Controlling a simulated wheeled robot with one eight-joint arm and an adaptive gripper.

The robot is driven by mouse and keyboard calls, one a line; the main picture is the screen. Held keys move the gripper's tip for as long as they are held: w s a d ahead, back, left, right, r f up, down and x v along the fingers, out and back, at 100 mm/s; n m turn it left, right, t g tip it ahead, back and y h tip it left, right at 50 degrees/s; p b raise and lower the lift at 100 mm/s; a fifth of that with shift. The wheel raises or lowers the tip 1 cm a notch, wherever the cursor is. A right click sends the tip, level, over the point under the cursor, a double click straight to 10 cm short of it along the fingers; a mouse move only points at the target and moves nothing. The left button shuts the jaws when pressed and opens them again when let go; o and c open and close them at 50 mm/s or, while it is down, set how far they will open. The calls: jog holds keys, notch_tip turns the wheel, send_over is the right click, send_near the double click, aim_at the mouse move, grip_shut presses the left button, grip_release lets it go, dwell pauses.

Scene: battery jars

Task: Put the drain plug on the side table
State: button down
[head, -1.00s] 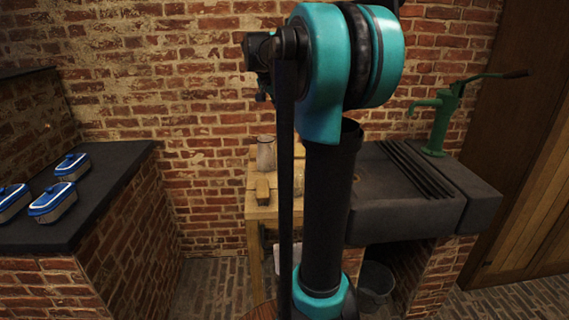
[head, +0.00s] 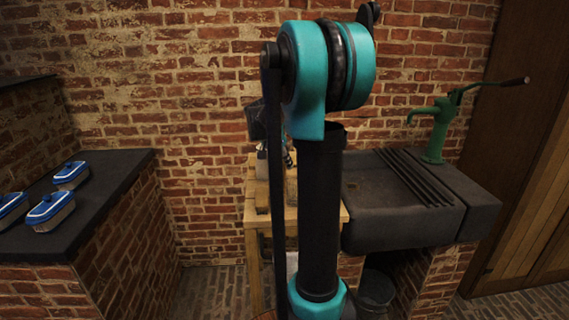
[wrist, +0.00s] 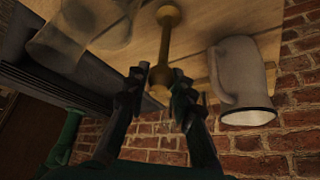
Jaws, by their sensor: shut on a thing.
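A brass drain plug (wrist: 167,50) shows in the wrist view as a long stem with a round flange near the top of the picture and a wider end near the fingertips. My gripper (wrist: 159,76) is shut on it, with one dark finger on each side. The wooden side table (wrist: 115,60) lies behind the plug in that view; whether the plug touches it I cannot tell. In the head view the side table (head: 251,238) stands against the brick wall, partly hidden by my arm. My gripper's fingers and the plug cannot be made out there.
A pale jug (wrist: 238,75) and a clear glass vessel (wrist: 82,35) are near the plug in the wrist view. A wooden block (head: 262,196) sits on the table. A dark stone sink (head: 400,215) with a green pump (head: 437,130) adjoins at right. Blue-topped brushes (head: 50,208) lie on the left counter.

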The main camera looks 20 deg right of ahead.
jog(key=shift+f, duration=0.15)
jog(key=c, duration=1.3)
grip_release()
jog(key=v, duration=1.2)
jog(key=s+a+f+n+y, duration=0.2)
jog(key=s+a+f+n, duration=0.3)
jog(key=s+f, duration=0.7)
jog(key=s+a+f+n+t+y, duration=0.1)
jog(key=s+a+f+n+y, duration=0.2)
jog(key=s+f, duration=1)
jog(key=a+n, duration=0.2)
jog(key=n, duration=0.2)
jog(key=shift+f, duration=0.4)
jog(key=shift+s, duration=0.1)
